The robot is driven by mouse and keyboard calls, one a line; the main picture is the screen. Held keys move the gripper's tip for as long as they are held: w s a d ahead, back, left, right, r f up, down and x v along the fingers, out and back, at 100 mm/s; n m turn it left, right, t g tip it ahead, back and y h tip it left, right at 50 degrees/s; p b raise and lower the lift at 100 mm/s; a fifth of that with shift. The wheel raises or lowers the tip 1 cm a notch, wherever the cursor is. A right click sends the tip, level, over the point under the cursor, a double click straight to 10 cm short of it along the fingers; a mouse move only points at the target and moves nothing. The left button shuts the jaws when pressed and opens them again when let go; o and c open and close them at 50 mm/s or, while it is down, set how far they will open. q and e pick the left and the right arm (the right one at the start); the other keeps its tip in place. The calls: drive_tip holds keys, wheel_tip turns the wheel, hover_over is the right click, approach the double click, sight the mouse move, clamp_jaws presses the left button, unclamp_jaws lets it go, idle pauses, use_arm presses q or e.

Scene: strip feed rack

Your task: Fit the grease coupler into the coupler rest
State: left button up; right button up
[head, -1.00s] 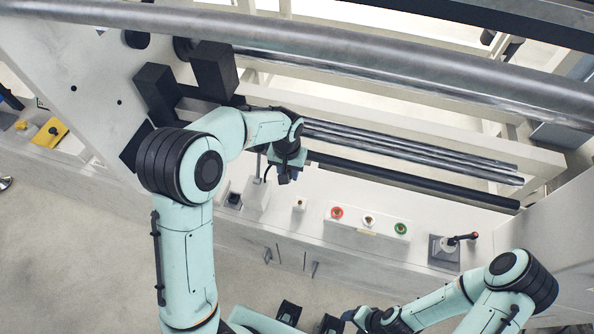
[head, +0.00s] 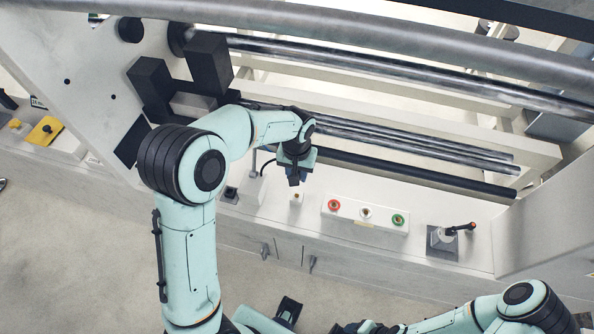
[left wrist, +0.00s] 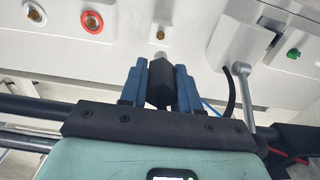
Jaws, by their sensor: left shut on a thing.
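The grease coupler (left wrist: 160,85) is a black six-sided body with a silver tip, held between the blue fingers of my left gripper (left wrist: 160,98). In the head view my left gripper (head: 293,181) points down just above a small white block (head: 297,197) with a brass fitting. In the left wrist view the silver tip points toward this block's brass fitting (left wrist: 160,35); whether they touch cannot be told. A black block (head: 231,195) stands left of it; I cannot tell which piece is the coupler rest. My right gripper (head: 343,328) is at the bottom edge, its fingers unclear.
A thin post (head: 253,162) with a black hose stands left of my left gripper. Metal rollers (head: 420,150) run behind the gripper.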

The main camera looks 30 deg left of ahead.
use_arm(q)
drive_tip(key=shift+f+b, duration=1.5)
drive_tip(key=shift+f, duration=1.25)
use_arm(e)
drive_tip(key=f, duration=0.1)
drive_tip(key=s+f, duration=0.1)
drive_tip(key=f, duration=0.1)
drive_tip(key=shift+s+f, duration=0.25)
drive_tip(key=shift+f, duration=0.15)
drive_tip(key=shift+w+r, duration=0.1)
drive_tip(key=shift+r, duration=0.05)
use_arm(q)
drive_tip(key=shift+f+b, duration=0.65)
drive_tip(key=shift+f, duration=0.35)
use_arm(e)
drive_tip(key=shift+s+f, duration=0.25)
drive_tip(key=shift+f, duration=0.4)
use_arm(q)
drive_tip(key=o, duration=1.1)
drive_tip(key=shift+r, duration=0.1)
wheel_tip(320, 180, up, 13)
drive_tip(key=shift+s+r+p, duration=0.1)
drive_tip(key=shift+s+p, duration=0.05)
drive_tip(key=shift+p, duration=0.6)
use_arm(e)
drive_tip(key=shift+w+r, duration=0.25)
drive_tip(key=shift+r, duration=0.55)
